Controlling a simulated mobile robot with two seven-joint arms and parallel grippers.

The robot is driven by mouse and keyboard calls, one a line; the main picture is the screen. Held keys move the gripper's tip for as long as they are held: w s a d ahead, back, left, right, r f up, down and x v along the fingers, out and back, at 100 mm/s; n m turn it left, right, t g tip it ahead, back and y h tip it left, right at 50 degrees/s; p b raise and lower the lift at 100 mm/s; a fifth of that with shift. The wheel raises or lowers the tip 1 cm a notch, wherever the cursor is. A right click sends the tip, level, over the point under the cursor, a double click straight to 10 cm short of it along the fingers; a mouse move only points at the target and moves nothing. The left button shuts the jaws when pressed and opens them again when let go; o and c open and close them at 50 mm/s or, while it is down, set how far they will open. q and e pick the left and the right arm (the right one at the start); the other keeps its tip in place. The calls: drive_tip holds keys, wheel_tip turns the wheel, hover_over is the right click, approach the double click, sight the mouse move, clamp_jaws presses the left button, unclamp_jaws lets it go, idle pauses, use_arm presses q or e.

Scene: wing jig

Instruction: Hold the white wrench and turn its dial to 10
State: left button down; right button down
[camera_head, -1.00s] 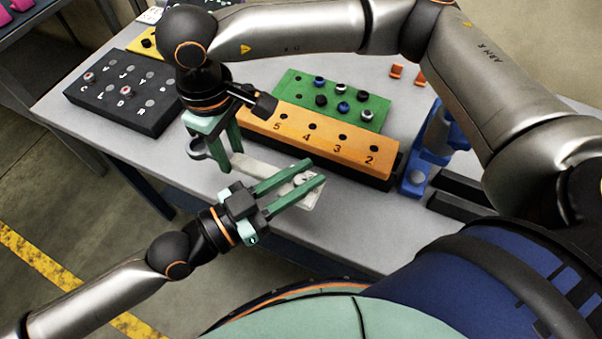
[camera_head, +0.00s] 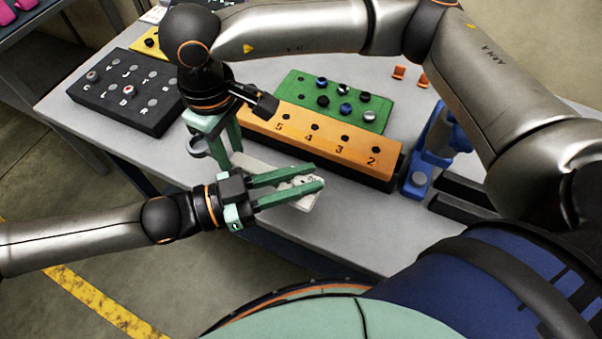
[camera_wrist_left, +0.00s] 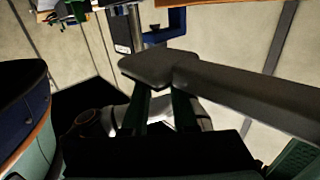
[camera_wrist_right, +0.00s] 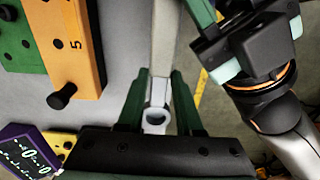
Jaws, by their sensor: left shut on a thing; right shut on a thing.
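The white wrench (camera_head: 308,201) lies between my grippers along the table's front edge. My right gripper (camera_head: 228,155) points down and is shut on its left end. The right wrist view shows the wrench's ring-shaped end (camera_wrist_right: 156,116) between the green fingers (camera_wrist_right: 157,100). My left gripper (camera_head: 318,176) reaches in from the left, its fingers shut around the wrench's other end, where the dial sits. Dark marks show between those fingers, but the dial reading is too small to tell. In the left wrist view, a dark slab crosses my left fingers (camera_wrist_left: 162,110); I cannot tell what it is.
An orange block (camera_head: 330,148) numbered 2 to 5 stands just behind the wrench. Behind it is a green block (camera_head: 296,82) with several knobs. A black lettered block (camera_head: 120,110) is at the left, a blue clamp (camera_head: 418,180) at the right.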

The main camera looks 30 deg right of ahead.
use_arm(q)
drive_tip(key=shift+f, duration=0.15)
drive_tip(key=c, duration=0.7)
unclamp_jaws()
drive_tip(key=a, duration=0.4)
drive_tip(key=w+a, duration=0.1)
drive_tip(key=a, duration=0.3)
drive_tip(key=w+a, duration=0.1)
drive_tip(key=a, duration=0.3)
